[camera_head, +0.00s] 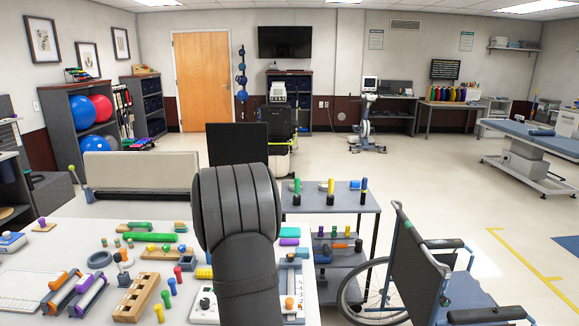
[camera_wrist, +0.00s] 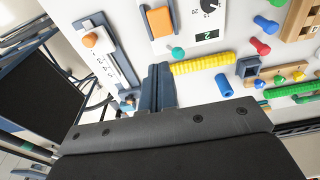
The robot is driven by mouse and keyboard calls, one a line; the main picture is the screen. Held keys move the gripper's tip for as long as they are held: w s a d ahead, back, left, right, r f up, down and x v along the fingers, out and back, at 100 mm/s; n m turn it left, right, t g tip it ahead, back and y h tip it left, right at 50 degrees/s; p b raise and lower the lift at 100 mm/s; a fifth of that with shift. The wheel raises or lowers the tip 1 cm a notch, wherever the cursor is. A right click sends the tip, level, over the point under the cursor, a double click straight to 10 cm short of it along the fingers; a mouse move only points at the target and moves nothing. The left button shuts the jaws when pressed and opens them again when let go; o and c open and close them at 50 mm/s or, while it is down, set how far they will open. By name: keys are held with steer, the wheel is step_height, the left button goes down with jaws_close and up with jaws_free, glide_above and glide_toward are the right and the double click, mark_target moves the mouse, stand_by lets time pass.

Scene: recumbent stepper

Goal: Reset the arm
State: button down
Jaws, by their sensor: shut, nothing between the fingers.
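My arm (camera_head: 246,235) rises in the middle foreground of the head view, dark grey with a thick ribbed joint at its top. Its gripper is hidden there behind the arm. In the wrist view my gripper (camera_wrist: 159,70) shows as two narrow dark fingers pressed together, with nothing between them. It is over the edge of the white table, close to a yellow ribbed bar (camera_wrist: 203,64) and a blue-grey slider device (camera_wrist: 106,50). A teal ball (camera_wrist: 178,52) is just beyond the fingertips. I cannot tell the height of the fingers above the table.
The white table (camera_head: 75,232) holds several pegs, a wooden block (camera_head: 136,297) and therapy tools around my arm. A grey cart (camera_head: 330,203) with upright handles stands just right of it. A wheelchair (camera_head: 425,265) is further right. Open floor (camera_head: 440,170) lies beyond.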

steer(key=shift+g, duration=0.6)
steer(key=f, duration=0.6)
steer(key=w+f, duration=0.1)
steer(key=f, duration=0.2)
steer(key=shift+r, duration=1.25)
stand_by(1.4)
steer(key=shift+s+r+t, duration=0.85)
steer(key=shift+r, duration=0.3)
steer(key=shift+s+r+t, duration=0.8)
steer(key=shift+r+t, duration=0.05)
steer(key=shift+r, duration=0.25)
